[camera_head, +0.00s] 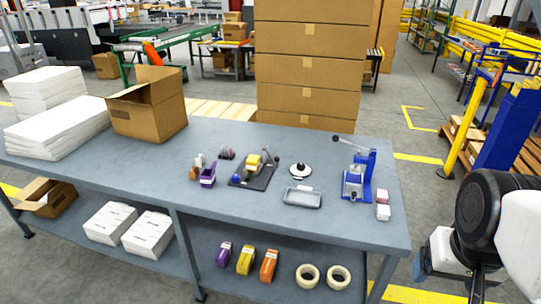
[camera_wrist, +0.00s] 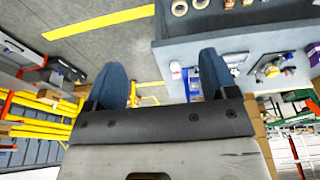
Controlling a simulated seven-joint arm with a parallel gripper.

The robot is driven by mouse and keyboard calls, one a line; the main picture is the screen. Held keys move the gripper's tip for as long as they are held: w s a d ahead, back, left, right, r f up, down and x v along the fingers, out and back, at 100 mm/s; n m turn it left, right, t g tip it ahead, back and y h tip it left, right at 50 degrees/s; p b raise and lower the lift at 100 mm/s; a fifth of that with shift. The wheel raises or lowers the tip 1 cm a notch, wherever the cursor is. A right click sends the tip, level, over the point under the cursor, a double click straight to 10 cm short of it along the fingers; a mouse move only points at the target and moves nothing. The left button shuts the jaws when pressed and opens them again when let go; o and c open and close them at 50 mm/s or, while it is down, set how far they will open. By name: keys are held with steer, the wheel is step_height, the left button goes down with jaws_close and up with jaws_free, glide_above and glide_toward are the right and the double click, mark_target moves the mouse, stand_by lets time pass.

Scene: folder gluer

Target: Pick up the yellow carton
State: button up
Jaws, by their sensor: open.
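A small yellow item (camera_head: 253,161) sits on a dark pad on the grey table's top; it also shows in the wrist view (camera_wrist: 288,71). A yellow box-like item (camera_head: 246,261) stands on the table's lower shelf between a purple one (camera_head: 224,254) and an orange one (camera_head: 268,265). I cannot tell which of the two yellow things is the carton. My gripper (camera_wrist: 163,82) is open and empty, its two blue-grey fingers wide apart. It is off the table's right end, well away from both yellow things.
The grey table (camera_head: 340,225) also holds a blue device (camera_head: 358,175), a small tray (camera_head: 302,197), an open cardboard box (camera_head: 147,110) and white stacks (camera_head: 60,125). Tape rolls (camera_head: 308,276) lie on the shelf. A blue and yellow post (camera_head: 505,130) stands at right.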

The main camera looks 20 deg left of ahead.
steer(key=shift+w, duration=0.1)
steer(key=w+a+n+t+h, duration=0.1)
steer(key=w+n+h, duration=0.3)
steer(key=w, duration=0.7)
steer(key=w+a+n+h, duration=0.15)
steer(key=w+n, duration=0.35)
steer(key=w, duration=0.5)
steer(key=w+a+f+n+t, duration=0.2)
steer(key=w+a+n, duration=0.3)
steer(key=w+a, duration=0.3)
steer(key=w+a+f+n+t, duration=0.2)
steer(key=w+a+n, duration=0.25)
steer(key=w, duration=0.55)
steer(key=n+t+y, duration=0.6)
steer(key=n, duration=1.2)
glide_toward(253, 165)
steer(key=w, duration=0.2)
steer(key=w+a, duration=0.1)
steer(key=shift+w+f, duration=0.2)
steer(key=shift+f, duration=0.15)
steer(key=shift+w, duration=0.1)
